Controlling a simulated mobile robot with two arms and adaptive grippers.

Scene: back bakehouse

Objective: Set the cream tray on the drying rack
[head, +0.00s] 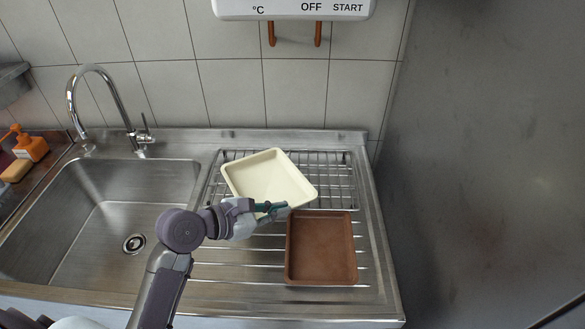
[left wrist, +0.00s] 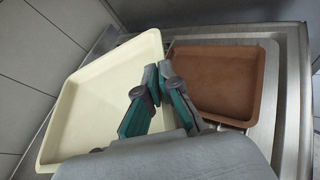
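The cream tray (head: 268,178) is over the wire drying rack (head: 340,172), turned at an angle to it; I cannot tell whether it touches the wires. My left gripper (head: 272,209) is at the tray's near rim. In the left wrist view the cream tray (left wrist: 95,100) fills the left side. There the fingers of my left gripper (left wrist: 157,82) are close together, one on each side of the tray's rim, shut on it. The tray hides much of the rack. My right gripper is not in view.
A brown tray (head: 321,248) lies on the ribbed drainboard (head: 372,262) just in front of the rack. The sink (head: 60,225) with a tall tap (head: 110,100) is at the left. A grey wall panel (head: 480,160) bounds the right.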

